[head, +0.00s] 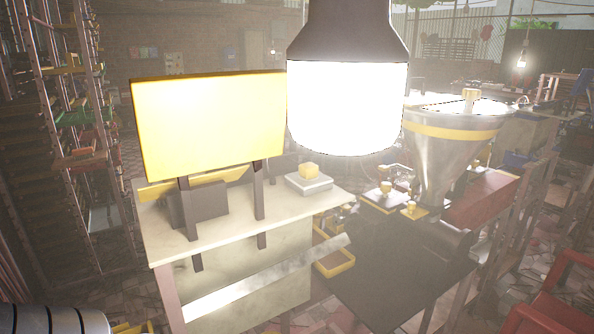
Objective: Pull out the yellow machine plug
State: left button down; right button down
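I cannot make out a plug or its cord for certain. A dark box (205,203) sits under the panel, partly behind a post. A small yellow block (309,171) rests on a flat grey device (308,185) near the table's right end. To the right stands a metal hopper (440,160) with a yellow band. A ridged grey cylinder at the bottom left edge may be part of my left arm. Neither gripper shows.
A big lit bulb (345,105) hangs close in front and hides part of the background. Tall shelving (70,100) stands at the left. A yellow tray (335,265) sits right of the table. A red chair (555,310) is at the bottom right. The tiled floor looks cluttered.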

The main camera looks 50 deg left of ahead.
aim_at(309, 170)
jog(key=u, duration=3.8)
jog(key=k+l, duration=0.95)
jog(key=k, duration=0.1)
